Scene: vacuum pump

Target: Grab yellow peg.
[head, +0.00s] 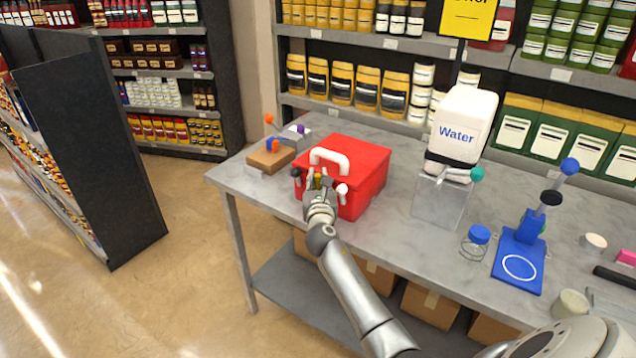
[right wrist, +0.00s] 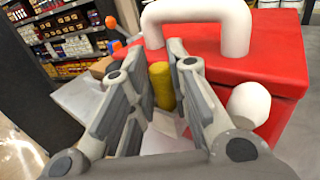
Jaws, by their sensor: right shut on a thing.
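The yellow peg (right wrist: 162,86) stands roughly upright between the fingers of my right gripper (right wrist: 160,95), at the front left of a red box with a white handle (right wrist: 225,45). My right gripper is shut on the peg near the fingertips. In the head view the peg (head: 318,180) is a small yellow spot at my right gripper (head: 319,190), against the front of the red box (head: 368,160). The peg's lower end is hard to make out. My left gripper is not in view.
On the grey table (head: 400,240), a brown block (head: 270,160) with orange and blue parts stands left of the box. A Water jug (head: 462,125) on a clear stand, a blue-lidded jar (head: 476,240) and a blue device (head: 520,260) stand to the right. Stocked shelves are behind.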

